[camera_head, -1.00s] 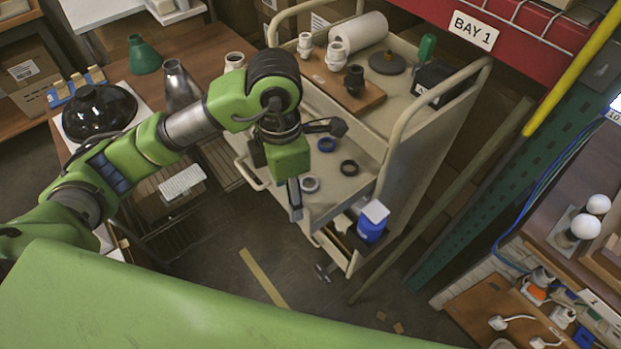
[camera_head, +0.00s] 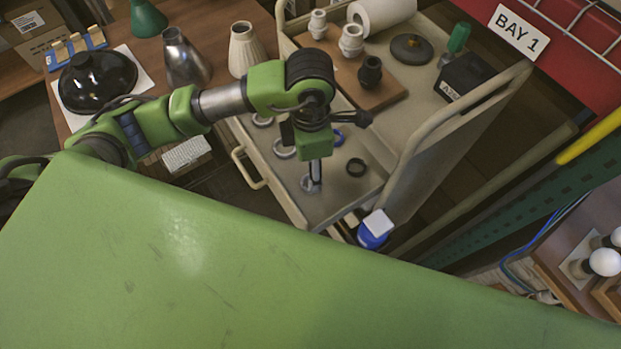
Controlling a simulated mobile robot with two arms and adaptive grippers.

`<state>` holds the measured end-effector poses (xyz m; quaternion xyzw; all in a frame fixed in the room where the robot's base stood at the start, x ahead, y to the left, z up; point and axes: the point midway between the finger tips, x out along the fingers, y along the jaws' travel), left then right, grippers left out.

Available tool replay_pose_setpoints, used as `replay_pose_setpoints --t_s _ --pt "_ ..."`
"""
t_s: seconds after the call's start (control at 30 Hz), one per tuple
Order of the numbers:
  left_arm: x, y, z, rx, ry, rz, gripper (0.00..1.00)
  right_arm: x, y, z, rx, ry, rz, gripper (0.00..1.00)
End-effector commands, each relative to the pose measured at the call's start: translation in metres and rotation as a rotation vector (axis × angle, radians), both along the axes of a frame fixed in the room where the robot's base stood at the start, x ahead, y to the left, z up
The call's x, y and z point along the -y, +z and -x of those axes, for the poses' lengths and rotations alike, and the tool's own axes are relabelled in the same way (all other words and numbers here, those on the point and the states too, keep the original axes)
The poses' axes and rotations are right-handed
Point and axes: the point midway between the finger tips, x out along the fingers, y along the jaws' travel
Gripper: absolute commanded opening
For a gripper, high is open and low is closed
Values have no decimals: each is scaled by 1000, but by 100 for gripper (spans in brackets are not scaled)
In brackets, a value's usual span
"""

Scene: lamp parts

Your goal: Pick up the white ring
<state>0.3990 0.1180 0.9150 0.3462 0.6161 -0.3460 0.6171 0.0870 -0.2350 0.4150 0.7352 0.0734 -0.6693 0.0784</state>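A pale, whitish ring (camera_head: 305,184) lies on the lower shelf of the beige cart. My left gripper (camera_head: 314,187) points down at it, with its fingertips over or beside the ring and covering part of it. I cannot tell whether the fingers touch the ring, or whether they are open or shut. Two more pale rings lie farther back on the shelf, one (camera_head: 284,150) left of my wrist and one (camera_head: 262,121) behind it. A blue ring (camera_head: 338,138) is partly hidden behind the gripper. A black ring (camera_head: 356,167) lies to the right. My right gripper is not in view.
The cart (camera_head: 405,155) has a raised side panel and rail right of the rings. Its upper shelf holds a wooden board (camera_head: 385,95) with sockets. A blue container with a white lid (camera_head: 377,226) stands at the cart's near corner. A lamp-parts table is at left.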

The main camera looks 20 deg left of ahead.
Motion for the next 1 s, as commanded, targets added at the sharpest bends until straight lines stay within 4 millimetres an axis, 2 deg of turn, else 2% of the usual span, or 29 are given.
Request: replay_pose_setpoints --t_s 0.27,0.4,0.53,0.83,0.93,0.97,1.0 --pt "-1 -21 1 -3 1 -2 52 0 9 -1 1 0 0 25" --pt "-2 -42 0 -4 2 -2 52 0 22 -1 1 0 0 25" --pt "-1 -60 -1 0 1 0 52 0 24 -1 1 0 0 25" --pt "-1 -66 -2 1 -1 0 52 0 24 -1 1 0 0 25" --pt "-1 -66 -2 1 0 0 27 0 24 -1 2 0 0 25" --pt "-1 -66 -2 1 0 0 23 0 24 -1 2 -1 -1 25" --pt "-1 -66 -2 1 0 0 23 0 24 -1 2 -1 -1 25"
